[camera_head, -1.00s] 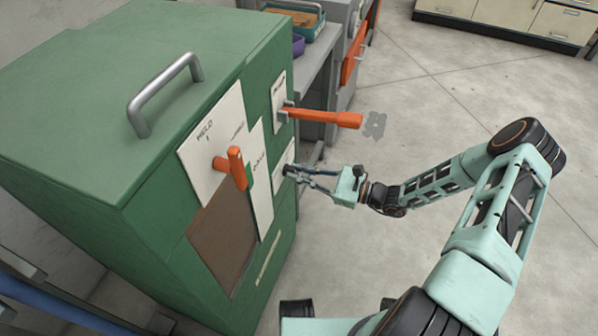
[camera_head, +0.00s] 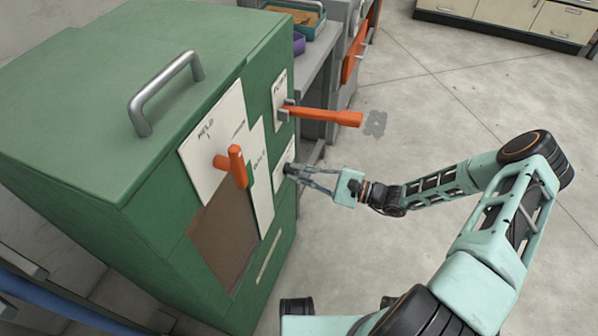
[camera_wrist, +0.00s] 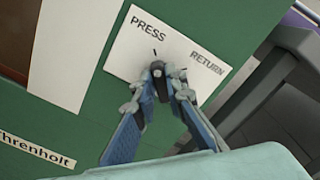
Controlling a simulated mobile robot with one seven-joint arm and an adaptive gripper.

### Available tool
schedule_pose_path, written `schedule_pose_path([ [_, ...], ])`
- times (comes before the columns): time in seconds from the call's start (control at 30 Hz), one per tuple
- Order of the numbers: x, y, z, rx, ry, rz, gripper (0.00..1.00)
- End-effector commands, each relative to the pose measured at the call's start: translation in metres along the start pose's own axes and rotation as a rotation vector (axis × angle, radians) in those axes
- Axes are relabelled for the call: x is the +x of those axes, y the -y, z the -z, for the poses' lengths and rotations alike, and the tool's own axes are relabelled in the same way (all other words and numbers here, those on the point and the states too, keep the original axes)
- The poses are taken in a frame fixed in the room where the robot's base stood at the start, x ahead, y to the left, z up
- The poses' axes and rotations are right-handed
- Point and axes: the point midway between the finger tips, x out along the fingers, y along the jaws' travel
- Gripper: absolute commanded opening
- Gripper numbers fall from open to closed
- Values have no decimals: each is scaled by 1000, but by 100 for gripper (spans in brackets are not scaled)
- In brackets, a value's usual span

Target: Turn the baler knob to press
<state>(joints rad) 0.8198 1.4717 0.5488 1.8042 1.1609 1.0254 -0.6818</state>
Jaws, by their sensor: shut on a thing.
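The green baler (camera_head: 150,190) stands at the left in the head view. A white plate marked PRESS and RETURN (camera_wrist: 128,48) is on its panel. The small dark knob (camera_wrist: 157,69) sits on this plate, below and between the two words. My gripper (camera_wrist: 159,80) is shut on the knob, one finger on each side. In the head view my gripper (camera_head: 290,170) reaches the panel's right side from the right. The fingers hide part of the knob, and its exact pointing is hard to tell.
An orange lever (camera_head: 325,116) sticks out to the right above my gripper. An orange handle (camera_head: 237,165) is on the plate marked HELD. A grey bench (camera_head: 322,75) stands behind the baler. The floor to the right is clear.

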Motion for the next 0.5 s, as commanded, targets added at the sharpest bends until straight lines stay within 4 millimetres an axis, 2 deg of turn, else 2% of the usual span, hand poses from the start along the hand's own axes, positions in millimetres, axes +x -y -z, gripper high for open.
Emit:
schedule_pose_path([
  [0.33,-1,-1,1,-6,-2,-2,0],
  [0.37,-1,-1,1,-6,-2,-2,14],
  [0.5,-1,-1,1,-5,-1,-2,29],
])
